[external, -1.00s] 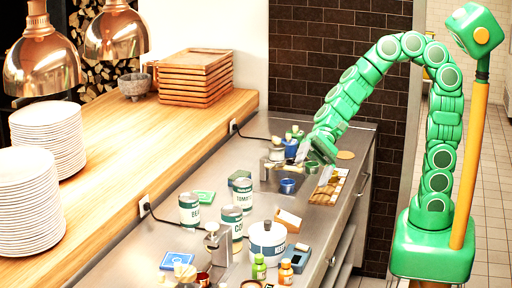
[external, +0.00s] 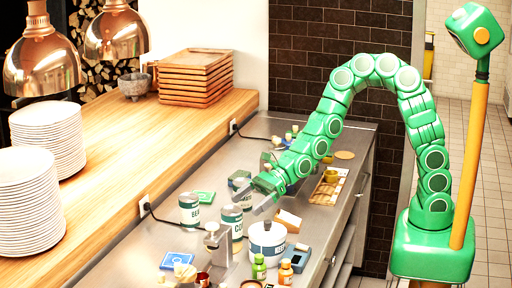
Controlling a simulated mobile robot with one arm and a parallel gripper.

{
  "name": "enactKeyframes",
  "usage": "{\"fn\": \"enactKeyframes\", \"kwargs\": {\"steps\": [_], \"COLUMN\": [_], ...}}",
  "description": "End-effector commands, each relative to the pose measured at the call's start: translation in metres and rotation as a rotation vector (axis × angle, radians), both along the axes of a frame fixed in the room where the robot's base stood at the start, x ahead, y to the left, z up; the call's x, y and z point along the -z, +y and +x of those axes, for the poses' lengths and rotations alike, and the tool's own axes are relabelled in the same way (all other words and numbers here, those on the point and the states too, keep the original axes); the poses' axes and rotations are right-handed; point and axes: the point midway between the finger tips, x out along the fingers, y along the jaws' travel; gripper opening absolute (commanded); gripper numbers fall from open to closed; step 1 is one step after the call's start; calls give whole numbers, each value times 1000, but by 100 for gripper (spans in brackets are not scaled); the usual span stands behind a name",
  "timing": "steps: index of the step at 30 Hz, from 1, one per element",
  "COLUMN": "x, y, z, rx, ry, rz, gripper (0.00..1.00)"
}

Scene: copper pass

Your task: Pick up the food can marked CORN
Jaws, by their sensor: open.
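The food can marked CORN (external: 231,224) stands upright on the steel counter. It is pale with a dark green label, of which only "CO" is readable. My gripper (external: 257,200) is open and empty, just above and to the right of this can in the picture. I cannot tell the exact gap. A can lettered "BEA" (external: 189,211) stands to the left.
A white lidded pot (external: 268,243) stands right of the CORN can, with a blue-grey box (external: 296,257) beside it. A metal dispenser (external: 213,240) stands in front. Green (external: 259,268) and orange (external: 285,272) bottles are near the front. A wooden ledge (external: 140,150) runs along the left.

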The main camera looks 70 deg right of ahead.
Motion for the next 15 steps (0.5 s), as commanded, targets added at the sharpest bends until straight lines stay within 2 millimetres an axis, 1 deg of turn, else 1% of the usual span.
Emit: {"fn": "enactKeyframes", "kwargs": {"steps": [6, 15], "x": [6, 15], "y": [14, 28], "z": [7, 17], "rx": [-4, -4], "ry": [-2, -1], "rz": [0, 0], "gripper": [97, 97]}}
